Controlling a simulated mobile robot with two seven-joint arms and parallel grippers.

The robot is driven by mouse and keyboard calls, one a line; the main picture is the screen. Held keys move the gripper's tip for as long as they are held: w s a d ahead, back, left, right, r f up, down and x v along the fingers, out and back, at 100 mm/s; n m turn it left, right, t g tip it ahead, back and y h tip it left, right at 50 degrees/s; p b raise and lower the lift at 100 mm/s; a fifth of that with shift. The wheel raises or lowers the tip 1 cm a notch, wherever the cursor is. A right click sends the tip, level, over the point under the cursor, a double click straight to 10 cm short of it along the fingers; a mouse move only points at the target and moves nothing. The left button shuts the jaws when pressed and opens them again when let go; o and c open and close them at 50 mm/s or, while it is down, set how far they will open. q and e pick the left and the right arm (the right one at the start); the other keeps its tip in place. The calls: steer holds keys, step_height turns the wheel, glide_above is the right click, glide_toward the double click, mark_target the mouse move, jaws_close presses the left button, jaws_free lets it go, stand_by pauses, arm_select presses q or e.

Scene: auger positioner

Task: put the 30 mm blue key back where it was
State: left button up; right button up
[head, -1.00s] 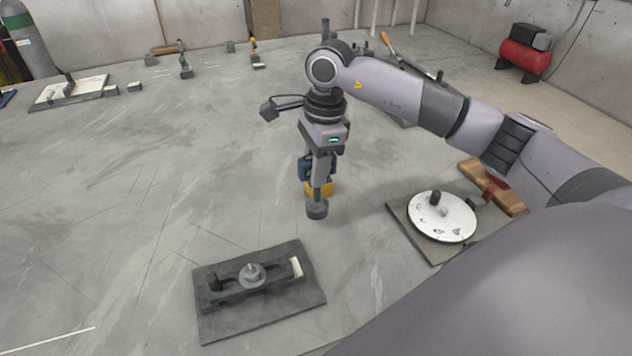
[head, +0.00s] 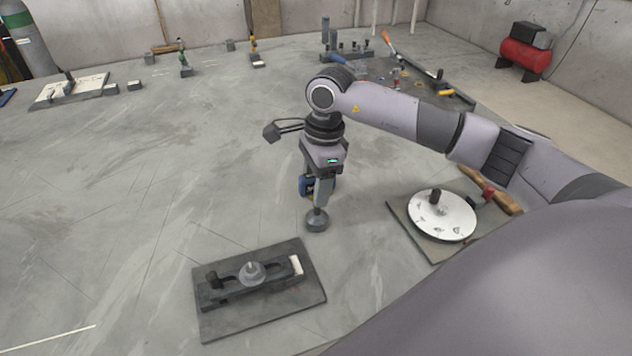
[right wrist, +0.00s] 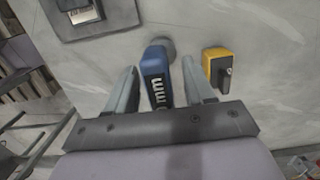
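The blue key (right wrist: 155,75), with "mm" lettering on its side, stands between the two fingers of my right gripper (right wrist: 160,66). Bare floor shows between the key and the right-hand finger, so the gripper looks open around it. In the head view the blue key (head: 305,186) is partly hidden behind the right gripper (head: 319,200). A round grey foot (head: 317,221) shows just below the fingers and appears at floor level. A yellow key (right wrist: 216,66) stands just beside it in the right wrist view. My left gripper is not in view.
A dark plate with a clamp fixture (head: 310,290) lies at near left. A plate with a round white disc (head: 455,222) lies at right. Tools and a dark mat (head: 410,85) are at the back right. Floor left of the gripper is clear.

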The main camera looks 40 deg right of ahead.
steer(key=shift+r, duration=0.25)
steer(key=r, duration=0.4)
steer(key=d+r, duration=0.1)
steer(key=r, duration=0.6)
steer(key=shift+s+d+r+b, duration=0.15)
steer(key=shift+d+r+b, duration=0.05)
steer(key=shift+r+b, duration=0.2)
steer(key=shift+s, duration=0.1)
